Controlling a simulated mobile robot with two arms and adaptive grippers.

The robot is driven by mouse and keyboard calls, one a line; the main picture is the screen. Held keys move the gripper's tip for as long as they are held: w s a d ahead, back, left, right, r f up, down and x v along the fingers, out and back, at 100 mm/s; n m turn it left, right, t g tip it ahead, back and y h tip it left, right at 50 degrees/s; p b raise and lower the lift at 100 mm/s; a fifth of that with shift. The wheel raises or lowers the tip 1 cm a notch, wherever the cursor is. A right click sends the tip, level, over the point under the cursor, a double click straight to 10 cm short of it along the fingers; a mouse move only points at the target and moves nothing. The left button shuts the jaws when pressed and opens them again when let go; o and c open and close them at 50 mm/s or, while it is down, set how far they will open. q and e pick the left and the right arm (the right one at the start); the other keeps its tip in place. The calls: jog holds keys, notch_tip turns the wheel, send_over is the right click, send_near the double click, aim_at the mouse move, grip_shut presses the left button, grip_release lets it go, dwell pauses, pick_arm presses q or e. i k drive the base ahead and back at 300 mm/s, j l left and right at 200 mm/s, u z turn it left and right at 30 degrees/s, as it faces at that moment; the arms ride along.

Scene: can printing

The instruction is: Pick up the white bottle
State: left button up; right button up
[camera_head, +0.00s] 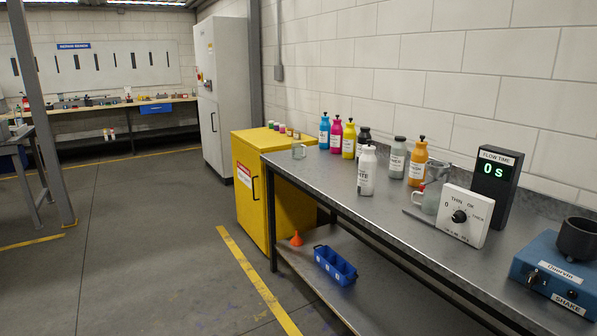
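The white bottle (367,172) stands upright on the grey metal bench (335,178), in front of a row of other bottles. It has a white cap and dark lettering on its label. Neither my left gripper nor my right gripper shows in the head view.
Blue, magenta, yellow and black bottles stand along the wall; a grey bottle (397,158) and an orange bottle (417,162) are right of the white one. A dial box (464,215), timer (494,185) and blue shaker (560,275) are right.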

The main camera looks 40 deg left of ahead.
aim_at(368, 160)
jog(key=u, duration=0.85)
jog(key=i+j, duration=0.4)
